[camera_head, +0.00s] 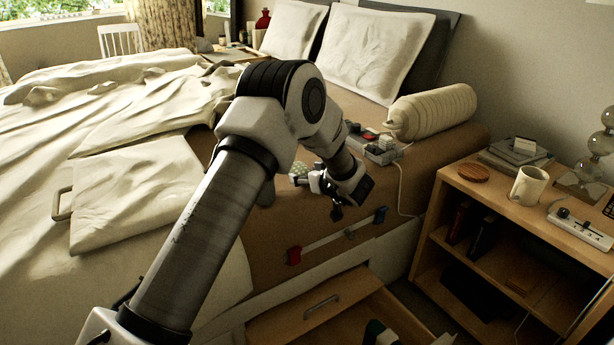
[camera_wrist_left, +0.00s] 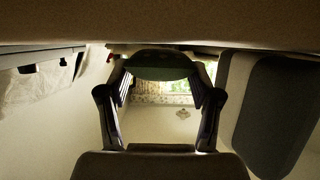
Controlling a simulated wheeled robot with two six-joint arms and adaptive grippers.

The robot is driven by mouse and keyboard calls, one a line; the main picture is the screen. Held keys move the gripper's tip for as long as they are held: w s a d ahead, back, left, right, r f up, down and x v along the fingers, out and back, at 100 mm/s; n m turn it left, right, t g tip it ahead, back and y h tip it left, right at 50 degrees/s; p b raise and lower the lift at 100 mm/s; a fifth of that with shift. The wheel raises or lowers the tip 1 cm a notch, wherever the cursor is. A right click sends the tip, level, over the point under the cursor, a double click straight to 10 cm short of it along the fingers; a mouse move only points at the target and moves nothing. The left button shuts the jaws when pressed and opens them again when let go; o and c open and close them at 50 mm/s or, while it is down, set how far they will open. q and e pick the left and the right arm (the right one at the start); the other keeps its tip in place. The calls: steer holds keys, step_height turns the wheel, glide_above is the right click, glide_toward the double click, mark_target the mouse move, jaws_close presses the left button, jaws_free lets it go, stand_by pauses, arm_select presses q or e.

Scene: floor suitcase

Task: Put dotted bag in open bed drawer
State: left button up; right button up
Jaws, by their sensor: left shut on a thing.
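The dotted bag (camera_head: 299,169), small and pale green with dots, shows in the head view at the bed's edge, partly hidden by my left gripper (camera_head: 318,194). The left gripper is shut on it. In the left wrist view a dark greenish shape (camera_wrist_left: 158,66) spans the space between the two fingers (camera_wrist_left: 160,105); its dots do not show there. The open bed drawer (camera_head: 322,307) is pulled out below the gripper, at the bottom of the head view. My right gripper is not in view.
A dark and white item (camera_head: 379,333) lies in the drawer. A wooden shelf unit (camera_head: 512,222) with a mug (camera_head: 527,185) stands at the right. A power strip (camera_head: 378,148) and a bolster (camera_head: 434,110) lie on the bed. A rail with coloured pieces (camera_head: 336,236) runs along the bed's side.

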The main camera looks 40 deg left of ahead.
arm_select(q)
steer(key=o, duration=1.1)
steer(key=shift+f, duration=0.15)
